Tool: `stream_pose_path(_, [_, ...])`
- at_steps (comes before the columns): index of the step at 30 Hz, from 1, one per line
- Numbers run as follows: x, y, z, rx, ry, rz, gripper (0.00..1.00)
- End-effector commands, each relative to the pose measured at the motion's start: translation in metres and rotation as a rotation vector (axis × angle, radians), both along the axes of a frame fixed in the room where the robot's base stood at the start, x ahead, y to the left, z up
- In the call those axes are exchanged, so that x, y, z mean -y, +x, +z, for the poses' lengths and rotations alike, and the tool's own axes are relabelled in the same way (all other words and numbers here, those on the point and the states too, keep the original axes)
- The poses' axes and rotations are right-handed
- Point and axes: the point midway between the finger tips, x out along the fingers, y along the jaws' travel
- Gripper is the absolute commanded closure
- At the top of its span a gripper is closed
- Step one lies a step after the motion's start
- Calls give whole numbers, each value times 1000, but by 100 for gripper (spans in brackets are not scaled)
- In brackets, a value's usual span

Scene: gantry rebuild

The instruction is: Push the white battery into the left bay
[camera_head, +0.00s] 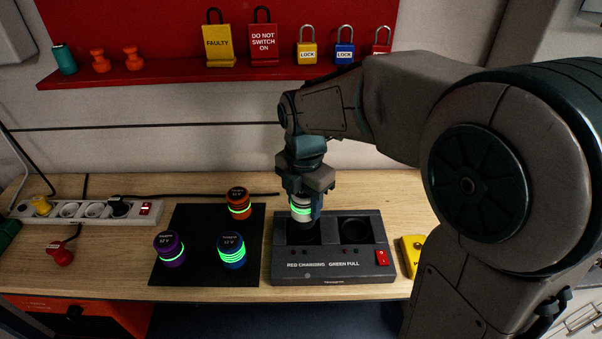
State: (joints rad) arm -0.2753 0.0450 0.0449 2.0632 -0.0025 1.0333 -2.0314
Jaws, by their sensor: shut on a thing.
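The white battery (301,208), with a glowing green band, is upright in my gripper (303,196). My gripper points down and is shut on its upper part. The battery is at the left bay (300,234) of the dark charger (333,271). Its lower end looks to be over or just inside the bay opening; I cannot tell how deep it is. The right bay (354,231) is empty.
Orange (239,203), purple (169,249) and blue (232,250) batteries stand on a black mat (193,219) left of the charger. A power strip (85,211) lies further left. A yellow object (412,256) lies right of the charger. Lockout tags and padlocks stand on the red shelf (180,73).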

Motion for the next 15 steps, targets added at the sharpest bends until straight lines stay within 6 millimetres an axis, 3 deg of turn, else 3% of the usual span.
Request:
stream_pose_path(8, [-3,-1,-6,1,1,6,88])
stream_pose_path(15, [-2,-1,-28,0,0,5,88])
